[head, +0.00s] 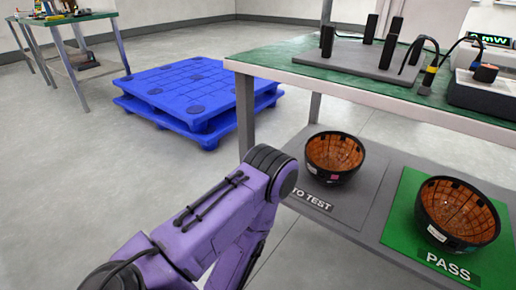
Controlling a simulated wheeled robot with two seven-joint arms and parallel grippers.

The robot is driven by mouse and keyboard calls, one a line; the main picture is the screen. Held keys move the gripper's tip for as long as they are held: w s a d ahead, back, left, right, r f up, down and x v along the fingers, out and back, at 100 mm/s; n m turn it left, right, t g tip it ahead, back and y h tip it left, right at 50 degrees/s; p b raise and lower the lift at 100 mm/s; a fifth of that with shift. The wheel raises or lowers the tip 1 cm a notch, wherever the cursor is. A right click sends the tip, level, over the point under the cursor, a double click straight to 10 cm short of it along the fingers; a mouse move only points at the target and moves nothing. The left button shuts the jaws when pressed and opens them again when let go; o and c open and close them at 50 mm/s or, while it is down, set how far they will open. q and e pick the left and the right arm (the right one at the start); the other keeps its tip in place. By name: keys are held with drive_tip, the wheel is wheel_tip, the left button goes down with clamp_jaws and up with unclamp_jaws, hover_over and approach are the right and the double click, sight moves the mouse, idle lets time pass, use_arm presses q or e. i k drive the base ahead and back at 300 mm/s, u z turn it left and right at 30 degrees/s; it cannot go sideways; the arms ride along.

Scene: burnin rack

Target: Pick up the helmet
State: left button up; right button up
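Two dark helmets with orange-brown inner linings rest open side up on the low shelf in the head view. One helmet (334,157) is on the grey area marked "TO TEST", whose label is partly covered by my purple arm. The other helmet (457,213) is on the green mat (404,218) marked "PASS". A purple arm of mine reaches in from the lower left and bends just left of the first helmet. No gripper fingers show, so neither gripper is in view.
A green-topped table (300,66) stands above the low shelf (374,240), with a grey plate (350,58), black posts and an instrument (484,92) on it. A table leg (246,113) rises left of the helmets. A blue pallet (185,97) lies on the open floor.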

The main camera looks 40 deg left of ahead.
sight(332, 158)
drive_tip(key=u, duration=0.55)
drive_tip(key=k, duration=0.7)
drive_tip(key=u, duration=0.05)
drive_tip(key=i, duration=0.8)
drive_tip(key=u, duration=0.1)
